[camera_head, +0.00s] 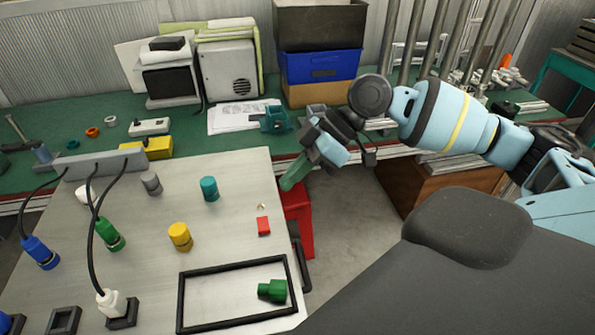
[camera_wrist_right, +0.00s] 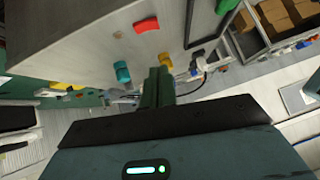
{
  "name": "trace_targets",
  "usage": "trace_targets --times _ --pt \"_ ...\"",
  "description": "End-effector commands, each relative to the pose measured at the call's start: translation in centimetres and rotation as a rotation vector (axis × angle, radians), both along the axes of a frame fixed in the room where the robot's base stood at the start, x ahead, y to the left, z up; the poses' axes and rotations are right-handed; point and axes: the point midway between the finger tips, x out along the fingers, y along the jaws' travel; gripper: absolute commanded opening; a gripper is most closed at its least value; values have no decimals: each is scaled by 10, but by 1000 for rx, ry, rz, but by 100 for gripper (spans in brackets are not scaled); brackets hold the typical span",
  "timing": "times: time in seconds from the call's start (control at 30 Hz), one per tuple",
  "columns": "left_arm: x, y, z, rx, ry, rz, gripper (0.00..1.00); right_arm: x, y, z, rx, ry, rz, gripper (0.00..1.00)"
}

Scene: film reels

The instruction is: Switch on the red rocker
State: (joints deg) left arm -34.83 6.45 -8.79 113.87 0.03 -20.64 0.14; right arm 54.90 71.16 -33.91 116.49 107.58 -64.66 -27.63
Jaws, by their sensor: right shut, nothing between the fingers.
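The red rocker (camera_head: 263,226) sits on the right part of the light grey tabletop, with a tiny pale spot just behind it. It also shows in the right wrist view (camera_wrist_right: 146,24) near the top. I cannot tell which way it is tipped. My right gripper (camera_head: 288,183) is just off the right edge of the tabletop, behind and to the right of the rocker and apart from it. Its green fingers (camera_wrist_right: 157,88) are shut and empty in the right wrist view. My left gripper is in no view.
The tabletop (camera_head: 225,250) bears a teal cylinder (camera_head: 209,188), a yellow cylinder (camera_head: 180,236), a black rectangular frame (camera_head: 182,300) and a green fitting (camera_head: 272,291). Cabled plugs stand at the left. A red cabinet (camera_head: 300,215) is beside the table. A green workbench (camera_head: 80,150) runs behind.

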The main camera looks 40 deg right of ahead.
Motion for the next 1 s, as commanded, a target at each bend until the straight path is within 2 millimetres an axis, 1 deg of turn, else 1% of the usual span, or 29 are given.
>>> trace_targets --times 0.03,0.33,0.43,0.6,0.73,1.0 --pt "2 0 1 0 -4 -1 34 2 8 -6 4 -1 3 0" --pt "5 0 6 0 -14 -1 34 13 46 -44 3 -1 2 0" --pt "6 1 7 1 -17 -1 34 9 45 -60 0 2 -2 0" --pt "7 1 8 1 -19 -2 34 7 46 -77 1 0 -2 0" --pt "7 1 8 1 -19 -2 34 6 46 -82 1 0 -2 0" --pt "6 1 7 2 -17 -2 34 6 46 -83 1 0 -2 0"
